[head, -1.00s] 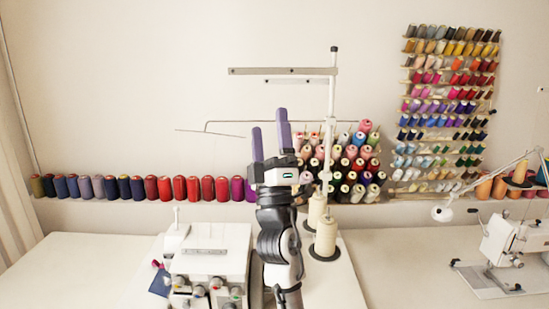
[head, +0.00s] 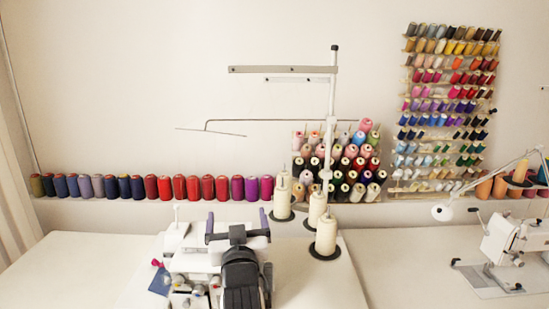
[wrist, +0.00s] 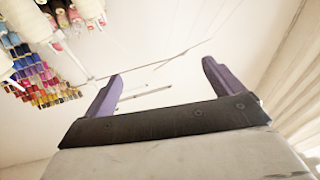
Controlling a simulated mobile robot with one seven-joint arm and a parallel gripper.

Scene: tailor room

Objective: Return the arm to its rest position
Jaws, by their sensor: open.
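My gripper (head: 237,227) is low in the head view, in front of the white overlock machine (head: 196,247) and covering part of it. Its two purple fingers stand wide apart with nothing between them. In the wrist view the fingers of my gripper (wrist: 162,88) are spread, and the camera looks up past them at the bare wall and the thin thread-stand rods. Whether the arm touches the machine cannot be told.
The thread stand (head: 331,150) rises right of my gripper, with cream cones (head: 326,236) at its base. Spools line the wall shelf (head: 110,199). A white sewing machine (head: 505,238) stands at right. The table (head: 400,270) between is clear.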

